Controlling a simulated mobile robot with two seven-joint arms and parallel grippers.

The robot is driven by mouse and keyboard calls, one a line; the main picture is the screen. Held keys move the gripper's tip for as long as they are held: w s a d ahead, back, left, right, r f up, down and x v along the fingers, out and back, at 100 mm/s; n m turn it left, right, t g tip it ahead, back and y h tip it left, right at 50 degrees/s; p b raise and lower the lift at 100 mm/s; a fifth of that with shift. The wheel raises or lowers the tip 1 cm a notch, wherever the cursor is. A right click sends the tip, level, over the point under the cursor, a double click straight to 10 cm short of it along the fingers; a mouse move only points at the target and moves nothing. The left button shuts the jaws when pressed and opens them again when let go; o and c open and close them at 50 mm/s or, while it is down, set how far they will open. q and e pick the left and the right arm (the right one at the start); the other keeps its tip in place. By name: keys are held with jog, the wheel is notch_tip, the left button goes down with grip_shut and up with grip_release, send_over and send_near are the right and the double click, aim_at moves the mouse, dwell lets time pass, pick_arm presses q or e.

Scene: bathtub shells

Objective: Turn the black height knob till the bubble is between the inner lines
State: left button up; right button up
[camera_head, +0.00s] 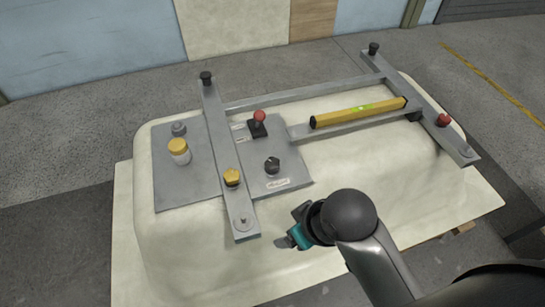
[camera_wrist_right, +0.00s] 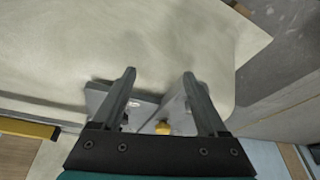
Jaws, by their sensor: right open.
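A black knob (camera_head: 272,165) stands on the grey plate (camera_head: 190,190), beside a small white label. Two other black knobs stand on the frame's bar ends, one at the far left (camera_head: 206,77) and one at the far right (camera_head: 373,48). A yellow level (camera_head: 345,114) lies along a grey bar; its green vial (camera_head: 366,106) is too small to read the bubble or lines. My right gripper (camera_head: 291,240) is in front of the plate, apart from the black knob. In the right wrist view its fingers (camera_wrist_right: 159,78) are spread and empty. My left gripper is not in view.
The grey frame (camera_head: 285,95) rests on the cream tub shell (camera_head: 360,185). A red-ball lever (camera_head: 259,117), a yellow knob (camera_head: 232,177), a yellow-capped white jar (camera_head: 179,150) and a red knob (camera_head: 443,119) stand up nearby.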

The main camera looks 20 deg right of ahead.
jog(key=w+a+r+n, duration=0.1)
jog(key=w+a+n, duration=0.1)
jog(key=w+n, duration=0.1)
jog(key=w+a+r+n+g, duration=0.1)
jog(key=w+a+r+n, duration=0.1)
jog(key=w+a+n, duration=0.1)
jog(key=w+a+r+n+g+y, duration=0.1)
jog(key=w+a+n, duration=0.1)
jog(key=w, duration=0.2)
jog(key=shift+w+a+r+n, duration=0.2)
jog(key=shift+w+a+n, duration=0.05)
jog(key=shift+a+n, duration=0.15)
jog(key=w+d+r+n+g+h, duration=0.1)
jog(key=w+d+r+n+h, duration=0.15)
jog(key=w+r, duration=0.2)
send_near(272, 162)
jog(key=shift+n+g+h, duration=0.25)
jog(key=shift+n+g, duration=0.1)
jog(key=shift+g, duration=0.05)
jog(key=f+b, duration=0.1)
jog(key=f, duration=0.1)
jog(key=f+b, duration=0.1)
jog(key=f, duration=0.2)
jog(key=f+b, duration=0.1)
jog(key=f, duration=0.2)
jog(key=shift+w+a+f+b, duration=0.1)
jog(key=shift+w+f+b, duration=0.15)
jog(key=shift+w+b, duration=0.15)
grip_shut()
